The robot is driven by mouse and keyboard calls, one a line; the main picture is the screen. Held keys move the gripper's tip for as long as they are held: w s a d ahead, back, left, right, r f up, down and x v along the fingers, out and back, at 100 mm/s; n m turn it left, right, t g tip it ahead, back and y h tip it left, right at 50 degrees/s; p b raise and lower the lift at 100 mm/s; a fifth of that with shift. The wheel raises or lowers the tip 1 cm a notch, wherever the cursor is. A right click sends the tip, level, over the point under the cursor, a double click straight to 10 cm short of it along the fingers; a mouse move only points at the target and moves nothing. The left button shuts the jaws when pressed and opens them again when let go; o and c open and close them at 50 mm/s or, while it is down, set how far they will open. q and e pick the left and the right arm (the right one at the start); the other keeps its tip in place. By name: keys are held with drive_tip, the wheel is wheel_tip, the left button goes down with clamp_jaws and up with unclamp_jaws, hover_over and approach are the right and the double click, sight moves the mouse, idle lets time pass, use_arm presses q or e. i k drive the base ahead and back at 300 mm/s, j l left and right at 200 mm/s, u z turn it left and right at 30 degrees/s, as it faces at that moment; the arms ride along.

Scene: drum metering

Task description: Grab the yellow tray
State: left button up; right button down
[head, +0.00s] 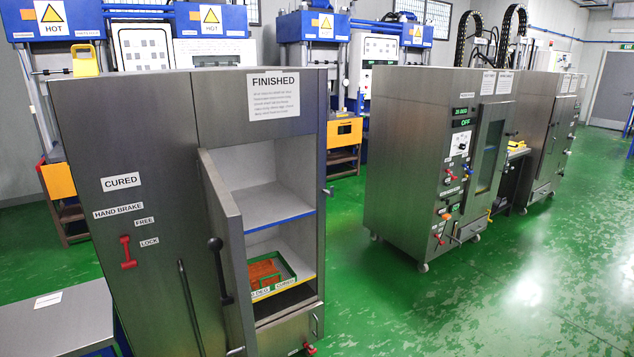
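No thing is plainly a yellow tray. A small yellow object (517,152) sits on a dark surface between the two grey cabinets at right; it is too small to tell whether it is a tray. Another yellow piece (85,60) shows just behind the left cabinet's top edge. Neither of my grippers is in view.
The "FINISHED" cabinet (120,130) stands at left with its door (226,255) ajar. An oven-like cabinet (408,150) with controls and another cabinet (545,130) stand at right. Blue presses line the back. The green floor (500,290) is clear at front right.

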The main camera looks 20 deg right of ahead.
sight(510, 143)
drive_tip(key=i+l+z, duration=1.3)
drive_tip(key=z, duration=0.25)
drive_tip(key=i+l+z, duration=0.1)
drive_tip(key=i+z, duration=0.3)
drive_tip(key=i+l+z, duration=0.1)
drive_tip(key=i+z, duration=0.15)
drive_tip(key=i, duration=0.5)
drive_tip(key=i+z, duration=0.25)
drive_tip(key=i, duration=0.5)
drive_tip(key=i+u, duration=0.15)
drive_tip(key=i, duration=1.55)
drive_tip(key=i+u, duration=0.35)
drive_tip(key=i, duration=0.15)
drive_tip(key=i+l+u, duration=0.3)
drive_tip(key=i, duration=0.2)
drive_tip(key=i+l+u, duration=0.2)
drive_tip(key=i+u, duration=0.15)
drive_tip(key=i+l+u, duration=0.35)
drive_tip(key=i+l, duration=0.1)
drive_tip(key=i, duration=0.1)
